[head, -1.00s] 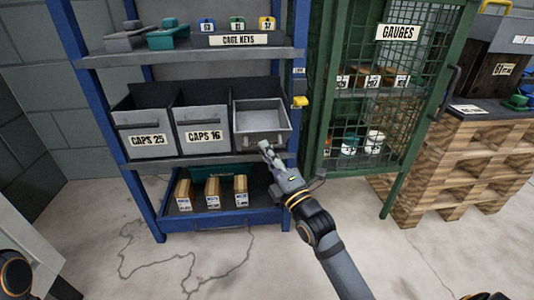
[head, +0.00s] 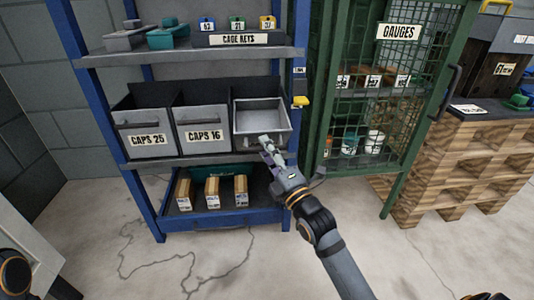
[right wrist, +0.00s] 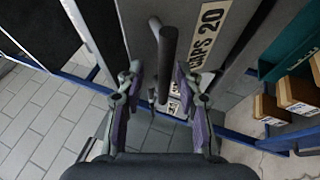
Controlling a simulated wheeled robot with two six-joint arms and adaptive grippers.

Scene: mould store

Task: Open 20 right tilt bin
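The right tilt bin (head: 262,118) is a grey bin at the right end of the middle shelf. It is tipped forward, and its light interior shows from above. In the right wrist view its front panel carries a CAPS 20 label (right wrist: 208,35) and a dark bar handle (right wrist: 168,55). My right gripper (head: 266,143) is at the bin's lower front edge. In the right wrist view its two fingers (right wrist: 160,92) are spread apart, with the handle end between and just beyond them and gaps at both sides. My left gripper is out of view.
The CAPS 25 bin (head: 148,141) and CAPS 16 bin (head: 203,136) stand upright to the left. Below is a blue tray (head: 225,219) with small boxes. A green mesh gauge cage (head: 385,110) stands close on the right. The floor in front is clear.

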